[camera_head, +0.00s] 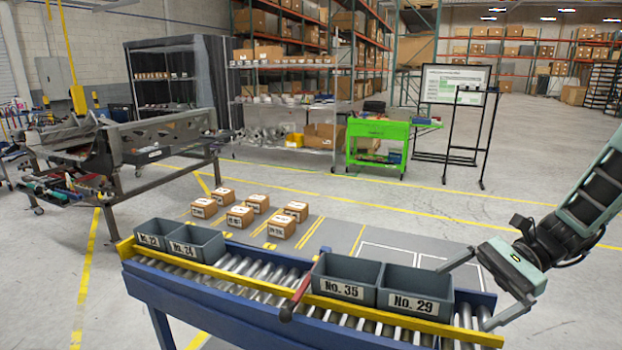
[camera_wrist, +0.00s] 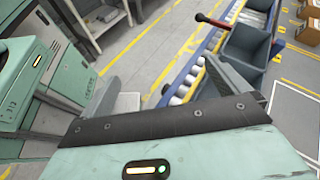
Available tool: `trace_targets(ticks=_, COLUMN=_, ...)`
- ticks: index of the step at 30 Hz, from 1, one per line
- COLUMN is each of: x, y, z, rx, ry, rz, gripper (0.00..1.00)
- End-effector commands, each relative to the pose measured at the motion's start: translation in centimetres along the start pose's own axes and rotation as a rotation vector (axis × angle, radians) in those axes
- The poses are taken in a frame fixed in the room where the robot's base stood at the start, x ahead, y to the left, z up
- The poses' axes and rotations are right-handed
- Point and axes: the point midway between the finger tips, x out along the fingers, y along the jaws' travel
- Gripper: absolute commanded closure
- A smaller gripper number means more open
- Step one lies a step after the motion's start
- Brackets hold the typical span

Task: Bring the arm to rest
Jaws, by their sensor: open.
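My gripper (camera_head: 464,297) is at the right end of the conveyor in the head view, at the end of my arm, which reaches in from the right edge. Its two fingers are spread apart with nothing between them. They point left toward the grey bin marked No. 29 (camera_head: 414,302), close by it; whether they touch it I cannot tell. In the wrist view the gripper (camera_wrist: 168,85) also shows open and empty, with floor and conveyor rollers beyond the fingers.
A blue roller conveyor (camera_head: 225,308) with yellow rails carries bins No. 35 (camera_head: 346,291), No. 24 (camera_head: 196,252) and another at left. Several cartons (camera_head: 281,226) stand on the floor behind. Floor at right (camera_head: 560,300) is clear.

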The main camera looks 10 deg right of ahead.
Motion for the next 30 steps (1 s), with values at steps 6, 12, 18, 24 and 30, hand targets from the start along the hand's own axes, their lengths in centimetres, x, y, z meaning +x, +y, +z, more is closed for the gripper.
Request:
trace_targets(ticks=6, x=8.1, y=2.6, z=4.8, rx=-0.36, ry=0.191, rz=0.416, gripper=0.0)
trace_targets(ticks=12, x=13.0, y=6.1, z=8.0, rx=-0.759, ry=0.327, rz=0.74, gripper=0.0)
trace_targets(ticks=18, x=16.4, y=9.3, z=10.9, rx=-1.221, ry=0.419, rz=1.003, gripper=0.0)
trace_targets(ticks=24, x=18.4, y=11.7, z=13.3, rx=-1.624, ry=0.454, rz=1.157, gripper=0.0)
trace_targets(ticks=30, x=19.3, y=12.7, z=14.3, rx=-1.804, ry=0.456, rz=1.206, gripper=0.0)
